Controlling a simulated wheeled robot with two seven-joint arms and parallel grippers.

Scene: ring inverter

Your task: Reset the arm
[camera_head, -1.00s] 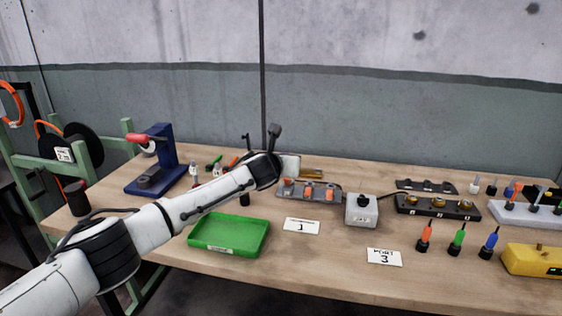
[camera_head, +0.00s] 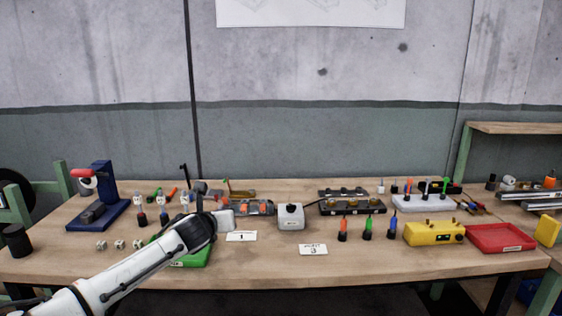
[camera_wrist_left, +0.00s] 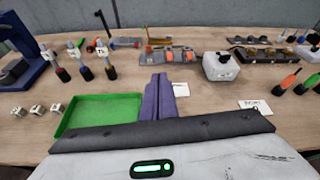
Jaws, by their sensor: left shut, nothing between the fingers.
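My left arm (camera_head: 130,275) comes in from the lower left of the head view and reaches over the green tray (camera_head: 197,255). My left gripper's fingers show in the left wrist view (camera_wrist_left: 160,98) as a purple pair, shut and empty, above the table beside the green tray (camera_wrist_left: 95,115). In the head view the fingers are hard to make out behind the wrist. My right arm and gripper are not in view.
Beyond the gripper stand a grey fixture with orange parts (camera_wrist_left: 170,55) and a white box with a black knob (camera_head: 291,216). A blue press (camera_head: 100,195) stands at left. Coloured drivers (camera_head: 367,228), a yellow box (camera_head: 433,233) and a red tray (camera_head: 500,238) are at right.

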